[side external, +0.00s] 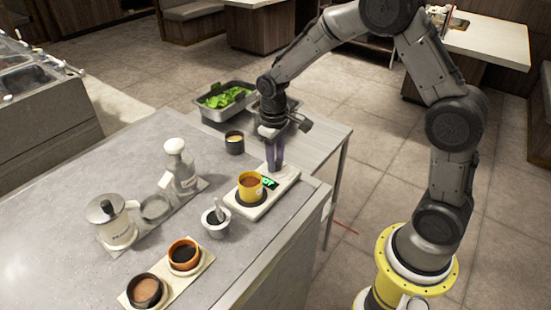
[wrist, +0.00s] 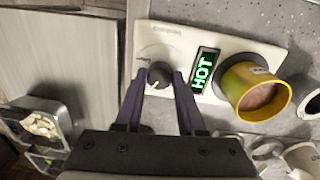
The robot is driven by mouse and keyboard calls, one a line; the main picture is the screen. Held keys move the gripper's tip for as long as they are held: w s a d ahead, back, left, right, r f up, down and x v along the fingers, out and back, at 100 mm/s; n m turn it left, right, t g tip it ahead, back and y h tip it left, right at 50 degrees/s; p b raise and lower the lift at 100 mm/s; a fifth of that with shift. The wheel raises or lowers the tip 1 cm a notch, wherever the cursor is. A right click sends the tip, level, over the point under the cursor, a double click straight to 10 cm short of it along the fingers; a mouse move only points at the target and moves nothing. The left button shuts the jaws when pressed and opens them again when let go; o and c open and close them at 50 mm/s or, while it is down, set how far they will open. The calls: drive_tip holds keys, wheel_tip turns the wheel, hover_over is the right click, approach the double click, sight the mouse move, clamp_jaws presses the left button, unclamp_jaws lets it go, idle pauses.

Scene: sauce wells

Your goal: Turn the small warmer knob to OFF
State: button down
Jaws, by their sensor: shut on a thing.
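The white warmer (side external: 258,205) lies near the table's right edge, and it fills the upper middle of the wrist view (wrist: 225,45). Its small dark knob (wrist: 159,73) has a light pointer mark. The lit green display (wrist: 205,70) beside the knob reads HOT. A yellow cup of brown sauce (side external: 250,186) stands on the warmer's round dark plate. My gripper (side external: 274,172) points down over the far end of the warmer. In the wrist view its two purple fingers are shut on the knob, one on each side. In the side view the knob is hidden by the fingers.
A mortar with pestle (side external: 216,220) stands close left of the warmer, and a dark cup (side external: 235,142) behind it. A tray of greens (side external: 225,97) is at the back.

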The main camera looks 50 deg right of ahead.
drive_tip(key=n, duration=0.5)
drive_tip(key=shift+r+n, duration=0.1)
drive_tip(key=shift+n, duration=0.3)
idle(0.4)
drive_tip(key=c, duration=0.5)
unclamp_jaws()
wheel_tip(320, 180, up, 14)
drive_tip(key=shift+s+a, duration=0.25)
